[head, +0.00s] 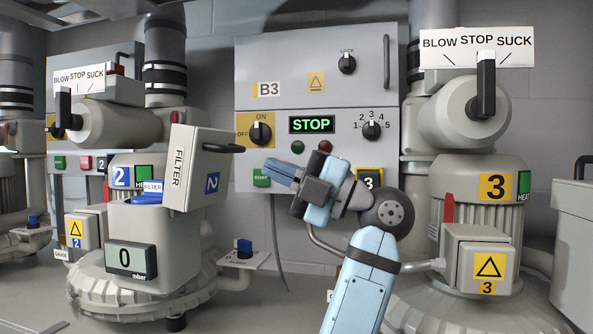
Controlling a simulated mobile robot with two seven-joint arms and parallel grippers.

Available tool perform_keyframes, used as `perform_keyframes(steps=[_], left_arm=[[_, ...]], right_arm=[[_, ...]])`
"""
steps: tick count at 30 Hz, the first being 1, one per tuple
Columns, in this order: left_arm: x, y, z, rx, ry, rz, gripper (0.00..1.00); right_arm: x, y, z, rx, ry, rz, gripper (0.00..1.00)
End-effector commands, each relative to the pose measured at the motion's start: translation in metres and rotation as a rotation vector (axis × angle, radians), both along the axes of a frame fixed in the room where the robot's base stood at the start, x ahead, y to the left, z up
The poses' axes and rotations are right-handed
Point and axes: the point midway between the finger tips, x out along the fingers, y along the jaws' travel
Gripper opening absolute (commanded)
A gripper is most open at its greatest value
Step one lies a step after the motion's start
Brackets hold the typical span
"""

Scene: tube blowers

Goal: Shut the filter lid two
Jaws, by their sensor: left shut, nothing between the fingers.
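Filter lid two (207,165) is a pale grey box lid with a "FILTER" label, a blue "2" and a black handle (224,148). It stands up, tilted open, on the grey housing of blower two (180,235). A blue filter part (153,187) shows at the opening beside the lid; the inside is mostly hidden. My left gripper (277,170) is light blue and dark grey, shut and empty. In the picture it is to the right of the lid and a little below its handle, apart from it. My right gripper is not in view.
A control panel B3 (290,85) with a green "STOP" display is on the wall behind my gripper. Blower three (480,200) stands on the right. A display reading 0 (131,261) is on blower two's front. A small blue-knobbed valve (244,247) sits below the lid's right side.

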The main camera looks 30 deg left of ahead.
Motion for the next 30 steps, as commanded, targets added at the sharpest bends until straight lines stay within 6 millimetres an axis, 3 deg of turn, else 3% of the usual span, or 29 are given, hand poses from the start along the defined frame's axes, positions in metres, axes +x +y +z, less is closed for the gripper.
perform_keyframes(steps=[3, 10, 30], left_arm=[[-0.006, 0.021, 0.010, 0.002, -0.002, 0.004, 0.00], [-0.012, 0.044, 0.019, 0.002, -0.001, 0.002, 0.00], [-0.013, 0.056, 0.022, -0.015, -0.004, 0.000, 0.00]], right_arm=[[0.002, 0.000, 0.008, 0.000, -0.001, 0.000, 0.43], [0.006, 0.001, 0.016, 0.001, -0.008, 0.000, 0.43], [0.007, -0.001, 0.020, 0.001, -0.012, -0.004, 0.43]])
